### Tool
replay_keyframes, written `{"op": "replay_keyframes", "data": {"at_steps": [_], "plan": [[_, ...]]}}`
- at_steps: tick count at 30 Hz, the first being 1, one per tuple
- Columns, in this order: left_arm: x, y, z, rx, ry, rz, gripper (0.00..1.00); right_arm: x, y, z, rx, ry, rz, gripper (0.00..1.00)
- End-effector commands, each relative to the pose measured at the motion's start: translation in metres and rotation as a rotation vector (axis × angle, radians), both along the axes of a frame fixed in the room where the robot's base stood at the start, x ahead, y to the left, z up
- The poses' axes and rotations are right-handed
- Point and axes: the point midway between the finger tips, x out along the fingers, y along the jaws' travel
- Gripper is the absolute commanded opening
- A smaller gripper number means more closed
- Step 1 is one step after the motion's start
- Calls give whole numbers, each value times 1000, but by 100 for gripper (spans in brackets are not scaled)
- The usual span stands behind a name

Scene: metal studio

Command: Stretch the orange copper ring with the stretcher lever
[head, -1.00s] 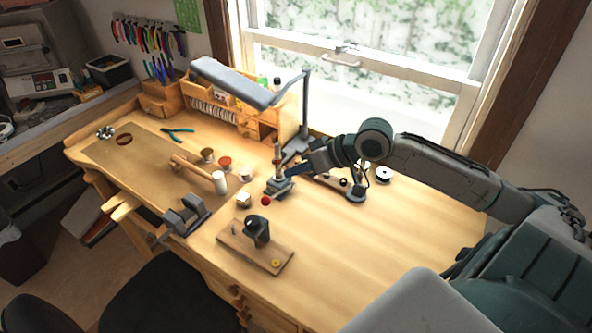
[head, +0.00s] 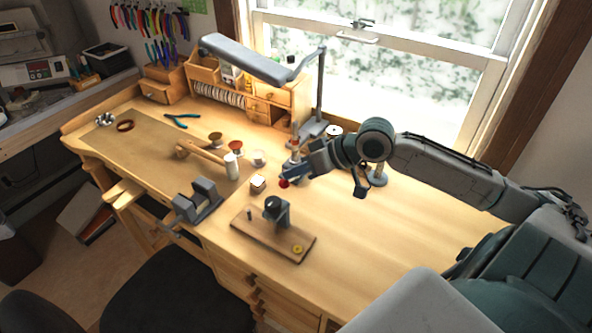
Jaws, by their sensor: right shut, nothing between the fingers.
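The ring stretcher (head: 296,147) stands on the bench as an upright post with an orange-brown upper part. Its lower body is mostly hidden behind my right gripper. A red ball knob (head: 283,184), seemingly the end of the stretcher lever, shows low at the fingertips. My right gripper (head: 288,180) is shut and empty, reaching in from the right. Its tips are at or just above the knob; I cannot tell whether they touch. I cannot clearly make out the orange copper ring; the orange-brown part of the post may include it. My left gripper is not in view.
A wooden board with a dark tool (head: 278,212) lies in front. A lamp (head: 260,62) overhangs behind.

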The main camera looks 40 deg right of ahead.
Motion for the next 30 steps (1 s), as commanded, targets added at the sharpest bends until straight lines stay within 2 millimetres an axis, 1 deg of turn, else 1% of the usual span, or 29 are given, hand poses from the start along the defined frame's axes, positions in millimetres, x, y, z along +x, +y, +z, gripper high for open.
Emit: {"op": "replay_keyframes", "data": {"at_steps": [3, 6, 10, 23, 26, 30], "plan": [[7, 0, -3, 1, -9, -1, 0, -3, 7, -11, 6, 1, 1, 0], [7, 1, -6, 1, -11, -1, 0, -5, 12, -21, 6, 1, 0, 0], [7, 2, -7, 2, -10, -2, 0, -7, 16, -28, 3, 1, 0, 0], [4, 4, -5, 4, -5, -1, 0, -6, 16, -26, 1, 1, -1, 0], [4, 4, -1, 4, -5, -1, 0, -6, 15, -22, 1, 1, -1, 0], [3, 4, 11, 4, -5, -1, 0, -5, 14, -11, 1, 0, -2, 0]]}}
